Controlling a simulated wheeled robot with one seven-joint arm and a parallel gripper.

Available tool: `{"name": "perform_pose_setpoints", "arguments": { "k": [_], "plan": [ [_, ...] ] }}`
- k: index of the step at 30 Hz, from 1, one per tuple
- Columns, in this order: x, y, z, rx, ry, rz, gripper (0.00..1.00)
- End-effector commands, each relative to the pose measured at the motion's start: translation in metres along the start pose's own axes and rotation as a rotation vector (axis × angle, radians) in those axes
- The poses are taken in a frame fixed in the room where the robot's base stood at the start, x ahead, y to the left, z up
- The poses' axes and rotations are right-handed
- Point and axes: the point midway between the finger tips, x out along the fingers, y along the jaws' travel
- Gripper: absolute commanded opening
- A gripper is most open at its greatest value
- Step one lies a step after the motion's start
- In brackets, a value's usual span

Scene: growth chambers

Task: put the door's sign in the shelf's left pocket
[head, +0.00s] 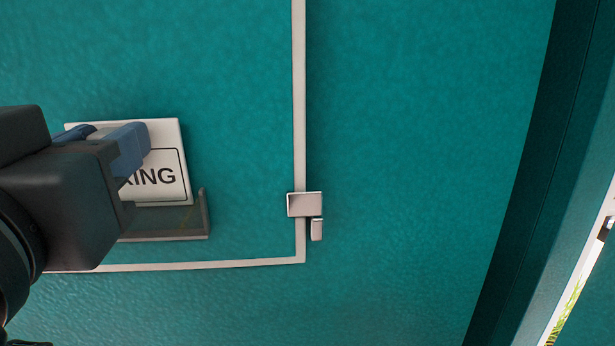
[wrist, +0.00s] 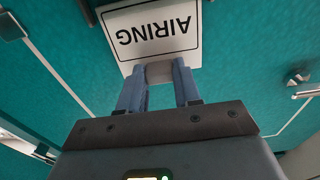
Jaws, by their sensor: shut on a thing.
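The sign (head: 168,135) is a white plate with a black border and black lettering; it reads AIRING, upside down, in the wrist view (wrist: 150,45). My gripper (head: 110,143) is shut on a pale tab at the sign's edge, with one blue finger (wrist: 132,88) on each side of it. A grey holder (head: 165,237) with a raised right end is on the teal door (head: 235,130), just below the sign. I cannot tell whether the sign's lower edge sits in the holder or is clear of it. I cannot make out the shelf's left pocket.
A pale strip (head: 299,110) outlines part of the teal surface, and a metal latch (head: 304,205) sits on it right of the holder. A dark edge (head: 530,150) runs down the right. Beyond it is a bright gap with green leaves (head: 566,318).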

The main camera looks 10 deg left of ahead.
Motion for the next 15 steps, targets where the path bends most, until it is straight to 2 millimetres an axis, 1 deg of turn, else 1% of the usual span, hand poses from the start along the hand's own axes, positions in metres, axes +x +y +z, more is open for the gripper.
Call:
{"name": "perform_pose_setpoints", "arguments": {
  "k": [1, 15],
  "plan": [
    [0.0, 0.0, -0.004, 0.001, 0.001, 0.001, 0.01],
    [0.002, 0.0, -0.021, 0.0, 0.001, 0.0, 0.01]
  ]
}}
